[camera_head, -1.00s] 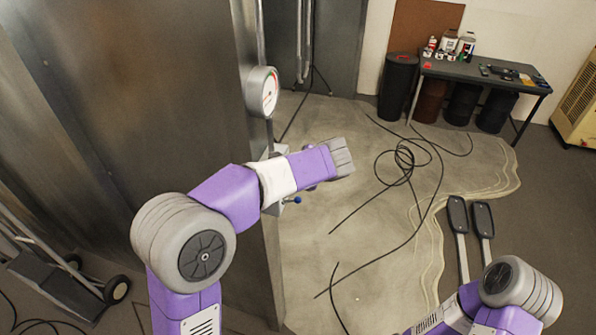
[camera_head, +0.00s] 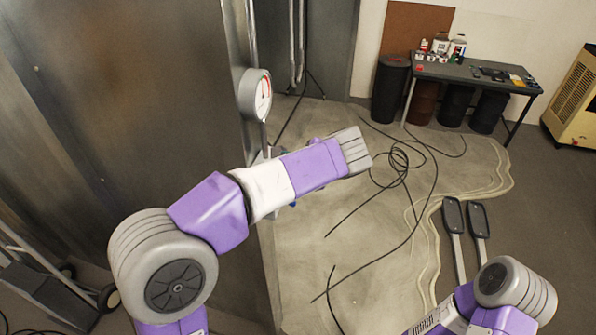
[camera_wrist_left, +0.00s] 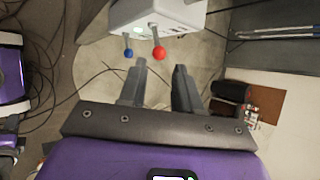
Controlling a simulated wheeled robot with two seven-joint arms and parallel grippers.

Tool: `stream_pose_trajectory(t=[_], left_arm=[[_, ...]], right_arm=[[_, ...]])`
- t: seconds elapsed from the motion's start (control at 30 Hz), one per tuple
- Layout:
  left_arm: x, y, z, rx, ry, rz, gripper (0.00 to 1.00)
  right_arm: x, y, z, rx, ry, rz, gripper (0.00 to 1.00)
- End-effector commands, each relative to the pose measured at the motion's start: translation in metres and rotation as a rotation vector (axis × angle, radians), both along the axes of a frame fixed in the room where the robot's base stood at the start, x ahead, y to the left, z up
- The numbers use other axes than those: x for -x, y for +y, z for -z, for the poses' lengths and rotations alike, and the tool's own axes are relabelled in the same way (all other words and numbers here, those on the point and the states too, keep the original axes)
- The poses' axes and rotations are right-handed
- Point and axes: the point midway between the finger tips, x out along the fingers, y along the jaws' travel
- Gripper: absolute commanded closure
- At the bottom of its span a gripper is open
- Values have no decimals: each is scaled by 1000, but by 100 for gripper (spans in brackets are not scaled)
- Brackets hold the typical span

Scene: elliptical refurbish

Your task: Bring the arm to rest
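My left arm (camera_head: 265,190) reaches from the lower left across the middle of the head view, in front of the tall metal cabinet. Its gripper is hidden in that view. In the left wrist view my left gripper (camera_wrist_left: 160,68) has its two dark fingers apart with nothing between them. Beyond the fingertips is a white control box (camera_wrist_left: 160,14) with a blue-knobbed lever (camera_wrist_left: 128,53) and a red-knobbed lever (camera_wrist_left: 159,53). Neither knob is held. Part of my right arm (camera_head: 512,285) shows at the lower right of the head view; its gripper is not visible.
The metal cabinet (camera_head: 130,110) with a round gauge (camera_head: 255,95) stands close at left. Black cables (camera_head: 400,165) lie on the floor. Two dark pads on stems (camera_head: 465,218) are near my right arm. A table (camera_head: 470,72) stands at the back. A hand truck (camera_head: 45,290) is lower left.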

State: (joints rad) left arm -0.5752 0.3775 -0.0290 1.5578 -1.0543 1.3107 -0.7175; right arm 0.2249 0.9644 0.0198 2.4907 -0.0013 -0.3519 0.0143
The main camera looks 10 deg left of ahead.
Motion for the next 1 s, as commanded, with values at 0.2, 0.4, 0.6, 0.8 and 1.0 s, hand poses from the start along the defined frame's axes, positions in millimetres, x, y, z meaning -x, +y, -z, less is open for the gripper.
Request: stream_pose_trajectory(t=[0.2, 0.4, 0.6, 0.8, 1.0], left_arm=[[0, 0, -1, 0, 0, 0, 67], [0, 0, 0, 0, 1, 0, 67], [-3, -5, 47, 54, 45, 1, 67], [3, -18, 175, 245, 168, -42, 67], [40, -32, 322, 522, 307, -213, 67]], right_arm=[[0, 0, 0, 0, 0, 0, 57], [0, 0, 0, 0, 0, 0, 57], [0, 0, 10, 0, 0, 0, 57], [0, 0, 35, 0, 0, 0, 57], [0, 0, 65, 0, 0, 0, 57]])
